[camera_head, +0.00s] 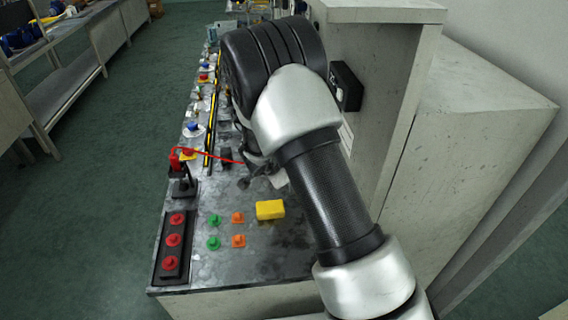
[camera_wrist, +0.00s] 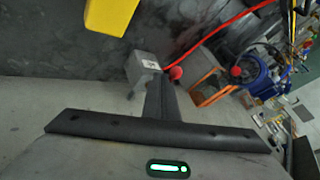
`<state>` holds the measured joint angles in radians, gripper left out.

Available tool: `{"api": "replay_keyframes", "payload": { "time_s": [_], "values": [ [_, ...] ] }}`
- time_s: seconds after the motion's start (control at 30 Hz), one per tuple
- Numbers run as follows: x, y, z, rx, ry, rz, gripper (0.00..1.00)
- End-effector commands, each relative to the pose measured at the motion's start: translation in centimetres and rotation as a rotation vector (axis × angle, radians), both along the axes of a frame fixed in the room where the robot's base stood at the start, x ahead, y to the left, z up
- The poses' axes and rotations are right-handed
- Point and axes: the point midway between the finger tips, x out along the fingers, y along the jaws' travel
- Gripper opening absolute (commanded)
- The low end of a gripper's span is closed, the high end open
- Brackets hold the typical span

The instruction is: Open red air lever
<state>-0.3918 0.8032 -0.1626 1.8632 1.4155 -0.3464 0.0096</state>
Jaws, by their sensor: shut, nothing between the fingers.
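The red air lever (camera_head: 215,155) shows in the head view as a thin red bar. It runs right from a red and black fitting (camera_head: 184,172) at the panel's left edge toward my gripper (camera_head: 246,181). In the wrist view, the red bar (camera_wrist: 222,27) slants from the upper right down toward my gripper (camera_wrist: 147,68). A red ball (camera_wrist: 176,73) shows right beside the fingers; I cannot tell whether they touch it. My gripper is shut and empty, low over the panel. My arm hides part of the area to its right.
A yellow block (camera_head: 270,210), green and orange buttons and a black box with red buttons (camera_head: 172,246) are on the near panel. The yellow block also shows in the wrist view (camera_wrist: 108,14). A grey cabinet (camera_head: 385,100) stands close on the right. Open floor lies left.

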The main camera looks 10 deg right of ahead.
Motion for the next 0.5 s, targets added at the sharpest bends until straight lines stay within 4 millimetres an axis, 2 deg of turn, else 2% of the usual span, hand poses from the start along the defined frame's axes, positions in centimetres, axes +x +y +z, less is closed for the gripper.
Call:
{"api": "replay_keyframes", "payload": {
  "time_s": [0.5],
  "values": [
    [0.6, 0.44, -0.1, 0.002, 0.0, 0.004, 0.0]
  ]
}}
